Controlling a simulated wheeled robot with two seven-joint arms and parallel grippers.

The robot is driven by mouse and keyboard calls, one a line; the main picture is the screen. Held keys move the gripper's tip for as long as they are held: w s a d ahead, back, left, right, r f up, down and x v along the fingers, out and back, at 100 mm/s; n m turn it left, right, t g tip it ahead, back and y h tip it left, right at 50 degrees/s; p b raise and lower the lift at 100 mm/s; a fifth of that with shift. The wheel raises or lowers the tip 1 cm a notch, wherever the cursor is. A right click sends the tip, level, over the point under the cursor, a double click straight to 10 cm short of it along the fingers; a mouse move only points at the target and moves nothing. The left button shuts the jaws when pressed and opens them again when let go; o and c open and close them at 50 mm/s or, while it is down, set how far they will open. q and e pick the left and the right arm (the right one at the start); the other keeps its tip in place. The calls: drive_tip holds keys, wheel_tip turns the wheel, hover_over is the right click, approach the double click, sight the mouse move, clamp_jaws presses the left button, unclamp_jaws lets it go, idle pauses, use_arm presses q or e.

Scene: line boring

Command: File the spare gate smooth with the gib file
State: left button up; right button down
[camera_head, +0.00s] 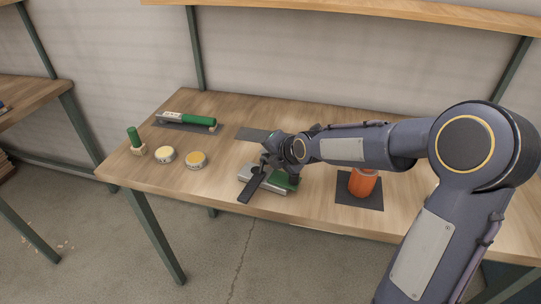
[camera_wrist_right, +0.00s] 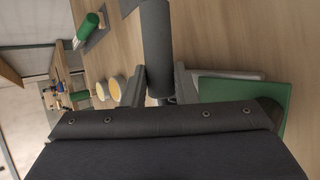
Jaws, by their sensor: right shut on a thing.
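My right gripper (camera_wrist_right: 163,76) is shut on a dark cylindrical handle, which I take to be the gib file (camera_wrist_right: 157,42). The handle stands out between the two fingers in the right wrist view. The rest of the file cannot be made out. In the head view my right gripper (camera_head: 268,168) is over a grey metal piece with a green part, probably the spare gate (camera_head: 262,187), near the front of the table. It is partly covered by the gripper; its green part (camera_wrist_right: 245,95) shows beside the fingers in the wrist view. Contact cannot be told. My left gripper is out of view.
A green-handled tool (camera_head: 198,120) lies on a dark mat at the back left. A green peg (camera_head: 134,137) and two round tins, one cream (camera_head: 165,154) and one yellow (camera_head: 196,159), stand left. An orange container (camera_head: 362,183) stands right on a mat. A bare mat (camera_head: 251,134) lies behind.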

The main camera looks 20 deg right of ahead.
drive_tip(key=shift+w+d+f, duration=0.15)
drive_tip(key=shift+w+d, duration=0.4)
drive_tip(key=shift+d, duration=0.05)
drive_tip(key=shift+w+d+b, duration=0.3)
drive_tip(key=shift+w+d, duration=0.4)
drive_tip(key=shift+w, duration=0.05)
drive_tip(key=shift+w+d, duration=1.15)
drive_tip(key=shift+w, duration=0.05)
